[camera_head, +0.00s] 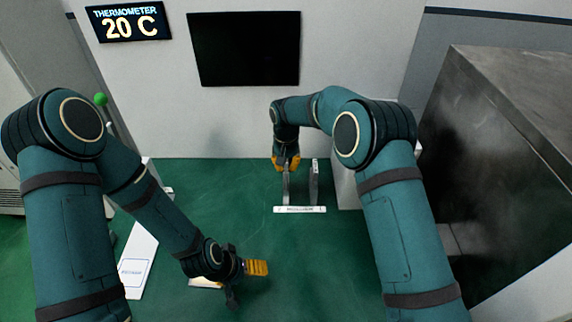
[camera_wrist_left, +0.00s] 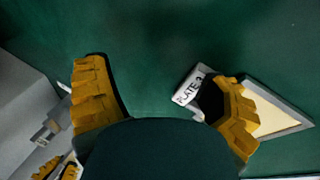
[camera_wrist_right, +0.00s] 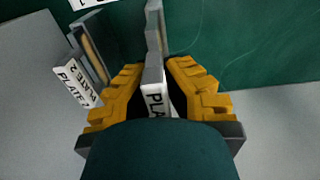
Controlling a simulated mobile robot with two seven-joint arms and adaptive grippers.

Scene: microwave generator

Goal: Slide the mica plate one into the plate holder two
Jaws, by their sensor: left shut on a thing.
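A grey plate with a white label reading "PLA" (camera_wrist_right: 155,98) stands between my right gripper's yellow fingers (camera_wrist_right: 153,72). Its number is hidden, and finger contact is unclear. In the head view my right gripper (camera_head: 286,162) is at the left upright of a grey stand with a white labelled front bar (camera_head: 300,209). A second upright (camera_head: 314,180) stands to its right. My left gripper (camera_head: 257,267) is low over the green surface. Its fingers (camera_wrist_left: 165,105) look apart with nothing visible between them; a plate labelled "PLATE 3" (camera_wrist_left: 188,90) lies partly behind the right finger.
A slot labelled "PLATE 2" (camera_wrist_right: 80,84) is left of my right gripper. A white labelled base (camera_head: 136,266) lies behind my left arm. A large dark metal box (camera_head: 495,160) stands at the right. Green surface is clear between my left gripper and the stand.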

